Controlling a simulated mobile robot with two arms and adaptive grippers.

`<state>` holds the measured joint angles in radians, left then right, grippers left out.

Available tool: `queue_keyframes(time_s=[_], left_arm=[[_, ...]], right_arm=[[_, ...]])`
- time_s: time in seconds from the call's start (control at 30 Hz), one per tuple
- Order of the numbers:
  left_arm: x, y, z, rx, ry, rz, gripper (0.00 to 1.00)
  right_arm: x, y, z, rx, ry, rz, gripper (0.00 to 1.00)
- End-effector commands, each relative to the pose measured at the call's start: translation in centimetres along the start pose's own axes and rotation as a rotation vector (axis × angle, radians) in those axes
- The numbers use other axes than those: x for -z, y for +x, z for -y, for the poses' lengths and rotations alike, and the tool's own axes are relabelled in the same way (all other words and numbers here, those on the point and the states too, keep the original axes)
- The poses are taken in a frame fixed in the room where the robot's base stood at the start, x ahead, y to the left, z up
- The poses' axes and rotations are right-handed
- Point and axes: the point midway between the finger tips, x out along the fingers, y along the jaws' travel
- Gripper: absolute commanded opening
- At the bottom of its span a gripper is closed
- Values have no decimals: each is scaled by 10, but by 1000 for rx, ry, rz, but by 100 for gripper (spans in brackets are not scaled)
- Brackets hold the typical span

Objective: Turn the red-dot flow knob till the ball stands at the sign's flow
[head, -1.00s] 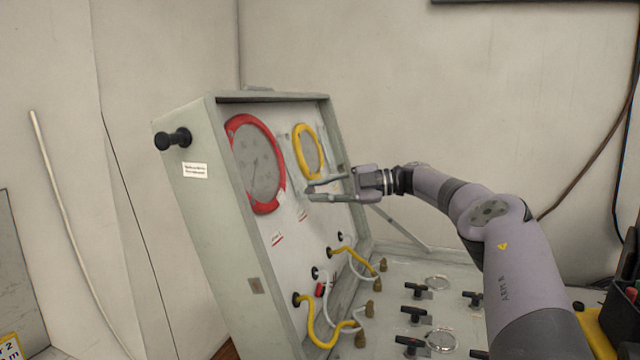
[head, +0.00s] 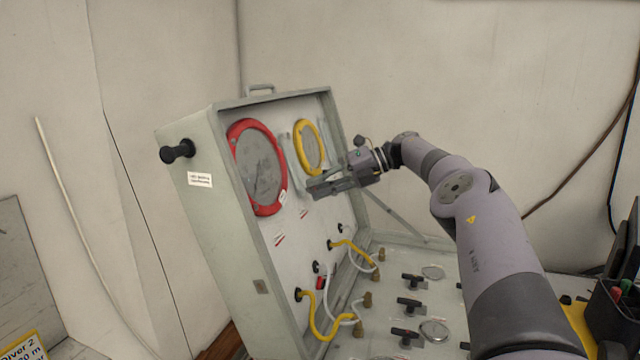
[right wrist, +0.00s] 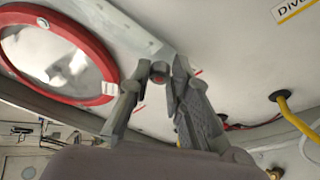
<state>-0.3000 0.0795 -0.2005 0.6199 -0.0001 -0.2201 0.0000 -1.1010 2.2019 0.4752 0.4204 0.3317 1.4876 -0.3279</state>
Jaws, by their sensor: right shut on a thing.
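My right gripper (head: 314,188) is at the panel face, below the yellow-ringed gauge. In the right wrist view its fingers (right wrist: 158,80) are shut on a small dark round knob (right wrist: 158,70) with a hint of red on it. The knob is hidden behind the fingers in the head view. A clear flow tube (right wrist: 135,28) runs up the panel from the knob; it also shows in the head view (head: 297,158). I cannot make out its ball. A sign (head: 20,347) at the lower left reads "Diver 2" and part of "20 m". My left gripper is not in view.
A red-ringed gauge (head: 257,167) and a yellow-ringed gauge (head: 309,148) sit on the upright panel. Yellow hoses (head: 318,325) and white hoses loop below. Several black valve handles (head: 410,306) stand on the case's flat part. A dark bin (head: 612,312) is at the right.

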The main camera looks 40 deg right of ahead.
Motion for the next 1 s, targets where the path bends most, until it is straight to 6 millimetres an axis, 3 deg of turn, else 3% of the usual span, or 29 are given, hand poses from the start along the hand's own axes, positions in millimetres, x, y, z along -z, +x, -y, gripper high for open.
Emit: queue_keyframes(time_s=[0.4,0.97,1.0], left_arm=[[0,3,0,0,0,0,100],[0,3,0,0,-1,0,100],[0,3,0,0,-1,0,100]], right_arm=[[1,0,1,65,-179,-9,0],[2,0,2,73,-202,-11,0],[2,0,2,73,-201,-11,21]])
